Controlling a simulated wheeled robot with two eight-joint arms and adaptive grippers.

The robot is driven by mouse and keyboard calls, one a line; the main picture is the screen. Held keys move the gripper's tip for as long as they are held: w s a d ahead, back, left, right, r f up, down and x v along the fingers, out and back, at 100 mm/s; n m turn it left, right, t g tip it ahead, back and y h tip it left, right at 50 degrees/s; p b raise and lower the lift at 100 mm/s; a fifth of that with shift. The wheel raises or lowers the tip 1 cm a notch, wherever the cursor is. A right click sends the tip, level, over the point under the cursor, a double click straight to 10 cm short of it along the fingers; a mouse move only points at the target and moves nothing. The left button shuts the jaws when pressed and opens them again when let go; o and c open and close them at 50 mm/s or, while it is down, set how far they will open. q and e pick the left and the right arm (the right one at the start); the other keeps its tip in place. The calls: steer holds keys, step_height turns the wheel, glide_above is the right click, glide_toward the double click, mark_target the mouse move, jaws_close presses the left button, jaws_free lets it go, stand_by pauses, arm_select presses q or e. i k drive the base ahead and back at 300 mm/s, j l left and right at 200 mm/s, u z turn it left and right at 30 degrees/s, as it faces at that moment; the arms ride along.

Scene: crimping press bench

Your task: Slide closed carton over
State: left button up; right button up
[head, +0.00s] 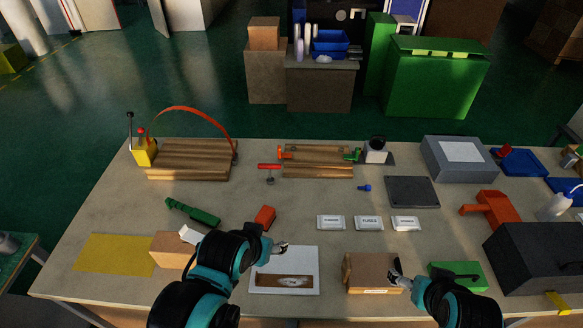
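A closed brown carton (362,268) with a small white label on its front stands near the front edge, right of centre. My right gripper (397,277) is at the carton's right side and overlaps it in the view; I cannot tell whether it touches. My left gripper (281,246) is over the back edge of a white board (300,258), left of the carton and apart from it. The finger gaps are too small to read on both grippers. Another brown box (170,249) stands to the left, partly hidden by my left arm.
A brown strip lies on the white board. A green box (464,270) stands right of the carton, partly behind my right arm. Several white packets (369,223) lie behind the carton. A yellow mat (112,254) lies at the left.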

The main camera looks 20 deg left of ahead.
mark_target(166, 249)
steer(key=k+u, duration=0.1)
steer(key=k, duration=0.4)
steer(key=u, duration=1.25)
